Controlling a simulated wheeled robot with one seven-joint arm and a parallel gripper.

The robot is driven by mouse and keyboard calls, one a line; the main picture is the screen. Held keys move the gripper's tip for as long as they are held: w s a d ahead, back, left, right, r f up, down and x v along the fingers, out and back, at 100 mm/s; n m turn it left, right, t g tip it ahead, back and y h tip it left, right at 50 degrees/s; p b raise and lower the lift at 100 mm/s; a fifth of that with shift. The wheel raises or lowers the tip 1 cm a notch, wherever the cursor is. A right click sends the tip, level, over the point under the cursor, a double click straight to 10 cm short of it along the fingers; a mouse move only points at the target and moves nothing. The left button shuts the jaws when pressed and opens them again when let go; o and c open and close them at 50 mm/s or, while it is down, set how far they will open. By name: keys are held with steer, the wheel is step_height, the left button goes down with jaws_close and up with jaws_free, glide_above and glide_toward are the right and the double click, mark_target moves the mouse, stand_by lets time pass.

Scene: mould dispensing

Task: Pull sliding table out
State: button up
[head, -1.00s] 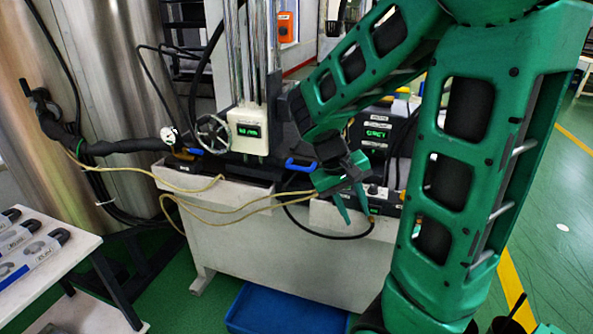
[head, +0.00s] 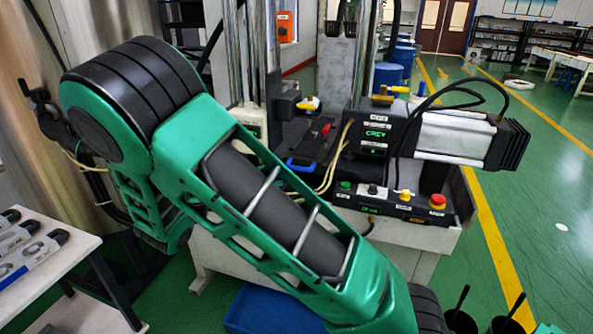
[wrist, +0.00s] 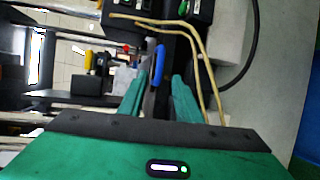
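The sliding table (head: 318,138) is a dark plate on top of the machine, with a blue handle (head: 301,166) at its near end. In the wrist view, the blue handle (wrist: 157,64) stands out ahead of and partly between the fingertips. My gripper (wrist: 159,78) has two green fingers spread apart, with a gap on each side of the handle. I cannot tell how deep the handle lies between them. In the head view, my own arm covers the gripper and the machine's left part.
A control box with buttons and a red knob (head: 438,200) stands right of the table. Yellowish hoses (wrist: 195,60) run close to the right finger. A white side table (head: 60,262) is at left, and a blue bin (head: 250,310) sits on the floor below.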

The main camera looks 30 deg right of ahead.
mark_target(296, 169)
steer(key=x, duration=1)
steer(key=shift+w+d, duration=0.1)
steer(key=shift+d, duration=0.2)
jaws_close()
